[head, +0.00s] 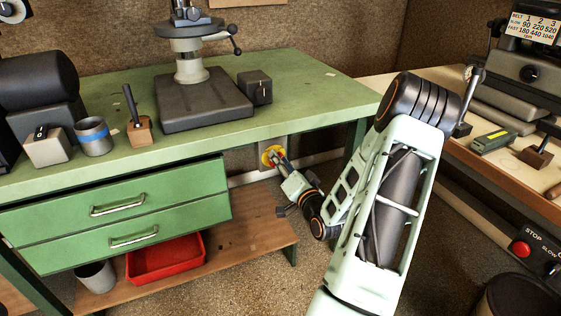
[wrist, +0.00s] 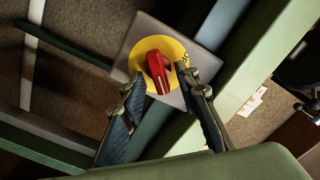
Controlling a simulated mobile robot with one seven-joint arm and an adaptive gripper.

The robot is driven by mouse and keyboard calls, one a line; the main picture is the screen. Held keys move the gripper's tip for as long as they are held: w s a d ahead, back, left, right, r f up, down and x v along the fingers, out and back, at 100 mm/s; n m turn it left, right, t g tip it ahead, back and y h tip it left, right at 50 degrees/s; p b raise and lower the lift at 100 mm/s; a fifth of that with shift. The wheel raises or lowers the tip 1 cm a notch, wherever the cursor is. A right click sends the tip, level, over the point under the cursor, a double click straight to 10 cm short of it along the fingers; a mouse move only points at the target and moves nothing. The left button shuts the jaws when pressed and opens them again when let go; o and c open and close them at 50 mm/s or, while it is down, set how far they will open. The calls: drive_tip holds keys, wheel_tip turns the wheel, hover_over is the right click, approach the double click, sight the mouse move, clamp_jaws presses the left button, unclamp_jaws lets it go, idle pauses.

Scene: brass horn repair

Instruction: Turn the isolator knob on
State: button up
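The isolator knob (wrist: 156,72) is red and sits on a round yellow plate on a grey box (wrist: 133,49). It is in the upper middle of the wrist view. In the head view the yellow plate (head: 266,155) shows under the green bench, with the knob mostly hidden behind my gripper. My gripper (wrist: 158,85) is open, its two dark fingers on either side of the knob. The right fingertip lies close to the yellow plate. I cannot tell whether either finger touches the knob.
The green bench (head: 300,92) overhangs the box, and its drawers (head: 120,210) are to the left. A low wooden shelf (head: 255,222) with a red tray (head: 165,260) lies below.

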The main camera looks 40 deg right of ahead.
drive_tip(key=v, duration=1.2)
idle(0.4)
